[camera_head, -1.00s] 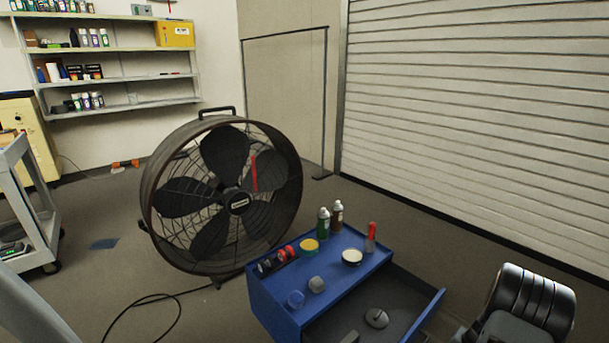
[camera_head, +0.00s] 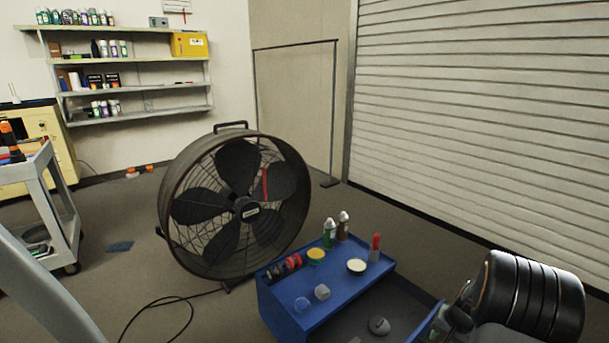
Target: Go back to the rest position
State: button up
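My gripper is not clearly visible in the head view. A black, ribbed rounded part of what looks like my own arm shows at the lower right, beside the blue drawer cabinet (camera_head: 290,318). The gripper's fingers cannot be made out, so whether it holds anything is hidden.
A large black drum fan (camera_head: 236,203) stands left of the cabinet, its cable on the floor. A grey cart (camera_head: 52,200) stands at the left. Shelves (camera_head: 135,88) line the back wall. A roller shutter (camera_head: 480,110) closes the right side. Floor behind the cabinet is clear.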

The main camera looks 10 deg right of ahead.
jog(key=s+a+r+n+p, duration=0.1)
jog(key=a+r+n+p, duration=0.1)
jog(key=a+r+p, duration=0.65)
jog(key=s+a+r+n+p, duration=0.2)
jog(key=a+r, duration=0.3)
jog(key=r, duration=0.9)
jog(key=s+a+r+n+p, duration=0.1)
jog(key=a+r+n+p, duration=0.1)
jog(key=a+r+p, duration=0.65)
jog(key=s+a+r+n+t+h+p, duration=0.1)
jog(key=s+a+r+n, duration=0.1)
jog(key=s+a+r, duration=0.2)
jog(key=s+r, duration=0.3)
jog(key=r, duration=0.3)
jog(key=shift+a+n+t, duration=0.2)
jog(key=shift+n+t, duration=0.1)
jog(key=shift+n, duration=0.1)
